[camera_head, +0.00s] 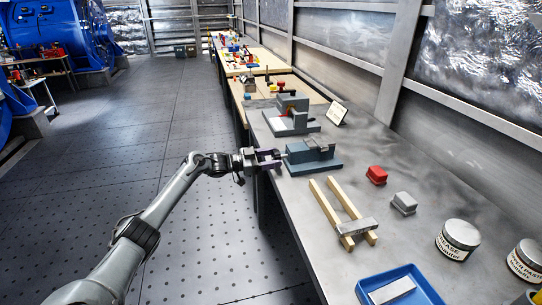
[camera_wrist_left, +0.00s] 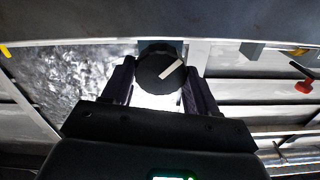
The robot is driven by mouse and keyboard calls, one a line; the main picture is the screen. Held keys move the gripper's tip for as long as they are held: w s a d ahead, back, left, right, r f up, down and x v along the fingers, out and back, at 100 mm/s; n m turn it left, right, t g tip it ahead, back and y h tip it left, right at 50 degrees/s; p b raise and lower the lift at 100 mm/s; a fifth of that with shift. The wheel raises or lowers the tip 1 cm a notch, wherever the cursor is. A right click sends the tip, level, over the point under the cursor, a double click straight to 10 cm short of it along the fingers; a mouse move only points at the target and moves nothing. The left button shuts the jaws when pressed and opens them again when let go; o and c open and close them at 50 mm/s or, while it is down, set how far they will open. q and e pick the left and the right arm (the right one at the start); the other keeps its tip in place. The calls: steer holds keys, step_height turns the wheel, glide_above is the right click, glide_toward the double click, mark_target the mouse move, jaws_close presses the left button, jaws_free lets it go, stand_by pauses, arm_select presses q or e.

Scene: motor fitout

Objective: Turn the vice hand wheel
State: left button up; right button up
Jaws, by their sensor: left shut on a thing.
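The vice (camera_head: 312,157), a teal-grey block on a flat base, stands at the left edge of the workbench. My left gripper (camera_head: 276,159) reaches it from the left, at the side facing the aisle. In the left wrist view, the hand wheel (camera_wrist_left: 158,68) is a dark round knob with a pale slanted mark, pointing up and right. It sits between the two fingers of my left gripper (camera_wrist_left: 161,75), which is shut on it. In the head view the gripper hides the wheel. My right gripper is not in view.
The metal workbench (camera_head: 450,210) carries a grey machine (camera_head: 292,118) behind the vice and two wooden bars (camera_head: 334,208) in front. A red block (camera_head: 376,175), a grey block (camera_head: 404,203), labelled tins (camera_head: 457,241) and a blue tray (camera_head: 372,285) lie right. The aisle floor (camera_head: 190,220) is clear.

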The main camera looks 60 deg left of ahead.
arm_select(q)
steer(key=o, duration=1.1)
steer(key=shift+c, duration=0.2)
steer(key=shift+s+a, duration=0.1)
steer(key=shift+s, duration=0.4)
steer(key=p+v, duration=0.3)
steer(key=v, duration=0.6)
steer(key=shift+s, duration=0.35)
steer(key=shift+a, duration=0.1)
